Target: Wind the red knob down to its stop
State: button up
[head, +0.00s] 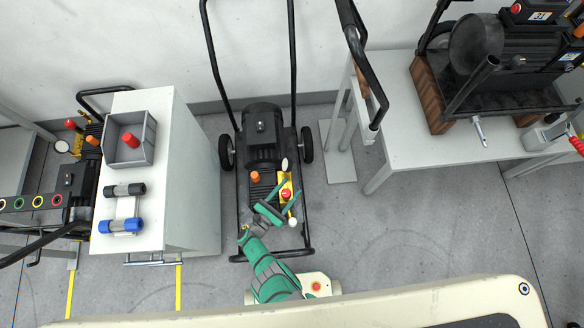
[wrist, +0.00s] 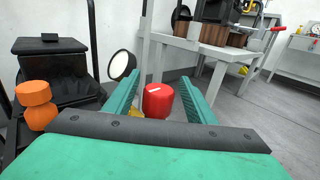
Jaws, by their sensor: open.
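The red knob (head: 286,194) sits on a yellow plate (head: 284,180) on the wheeled pressure washer (head: 262,140). In the wrist view the red knob (wrist: 158,101) stands between the two green fingers and shows a white mark on its top. My gripper (head: 279,200) is open, with a finger on either side of the knob. In the wrist view a gap shows between my gripper (wrist: 160,100) and the knob on the right; on the left the spacing is hard to judge. The knob's base is hidden.
An orange knob (head: 255,176) and white-faced gauges (head: 284,164) are close to my gripper. A table (head: 400,110) with a black machine is to the right. Open floor (head: 420,230) lies between.

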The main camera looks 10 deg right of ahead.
jog(key=shift+x, duration=1.2)
jog(key=c, duration=1)
jog(key=shift+c, duration=0.2)
jog(key=shift+n+t+y, duration=0.3)
jog(key=shift+y, duration=0.1)
jog(key=shift+w+a+n+t+y, duration=0.15)
jog(key=shift+a+n+t+y, duration=0.1)
jog(key=shift+n+t+y, duration=0.75)
jog(key=shift+w+a+n+t+y, duration=0.1)
jog(key=shift+a+n+t+y, duration=0.15)
jog(key=shift+n+y, duration=0.45)
jog(key=shift+w+a+n+t+y, duration=0.15)
jog(key=shift+n+t+y, duration=0.2)
jog(key=shift+y, duration=0.7)
jog(key=shift+w+a+n+t+y, duration=0.1)
jog(key=shift+a+n+t+y, duration=0.15)
jog(key=shift+n+y, duration=0.45)
jog(key=shift+y, duration=0.25)
